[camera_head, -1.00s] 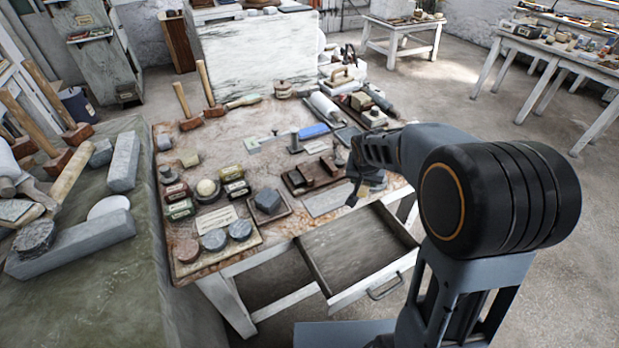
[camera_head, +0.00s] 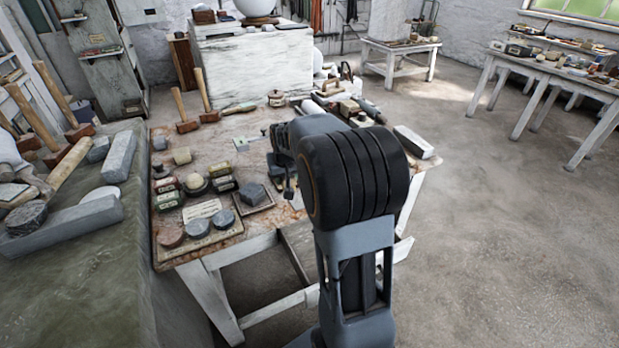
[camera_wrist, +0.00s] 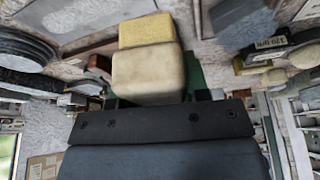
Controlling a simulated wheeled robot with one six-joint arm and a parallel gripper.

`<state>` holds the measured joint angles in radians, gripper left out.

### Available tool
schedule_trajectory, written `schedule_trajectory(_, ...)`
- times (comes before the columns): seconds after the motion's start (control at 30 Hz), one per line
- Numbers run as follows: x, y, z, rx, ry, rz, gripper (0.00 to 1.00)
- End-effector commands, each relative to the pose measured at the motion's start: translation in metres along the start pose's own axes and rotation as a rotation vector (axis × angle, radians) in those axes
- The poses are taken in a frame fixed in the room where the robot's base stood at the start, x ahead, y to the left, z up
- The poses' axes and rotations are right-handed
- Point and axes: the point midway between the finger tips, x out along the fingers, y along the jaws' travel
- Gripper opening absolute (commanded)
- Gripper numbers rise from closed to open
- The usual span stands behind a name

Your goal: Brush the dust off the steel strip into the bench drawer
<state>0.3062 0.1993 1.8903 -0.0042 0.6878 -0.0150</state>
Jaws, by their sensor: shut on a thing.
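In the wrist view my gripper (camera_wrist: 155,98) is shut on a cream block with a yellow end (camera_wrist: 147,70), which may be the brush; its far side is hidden. In the head view my gripper is mostly behind my arm, with a dark part (camera_head: 289,190) showing above the bench. The bench drawer (camera_head: 296,252) stands pulled out at the front; my arm covers most of it. A small pale grey edge (camera_head: 297,201) beside my arm may be the steel strip. I cannot make out dust.
The bench (camera_head: 222,150) holds tins, round grey and reddish discs, a dark stone block (camera_head: 252,194) and two mallets (camera_head: 207,114). A grey stone block (camera_head: 413,142) lies at its right edge. The floor on the right is clear.

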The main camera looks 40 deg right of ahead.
Motion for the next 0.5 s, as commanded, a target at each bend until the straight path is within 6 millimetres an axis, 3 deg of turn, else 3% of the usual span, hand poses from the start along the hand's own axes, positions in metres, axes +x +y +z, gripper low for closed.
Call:
schedule_trajectory(0.03, 0.008, 0.021, 0.0, 0.006, 0.004, -0.001, 0.23)
schedule_trajectory(0.2, 0.008, 0.069, -0.003, -0.022, 0.018, -0.019, 0.23)
schedule_trajectory(0.33, 0.007, 0.088, -0.004, -0.04, 0.026, -0.026, 0.23)
schedule_trajectory(0.5, 0.01, 0.095, -0.002, -0.048, 0.03, -0.03, 0.23)
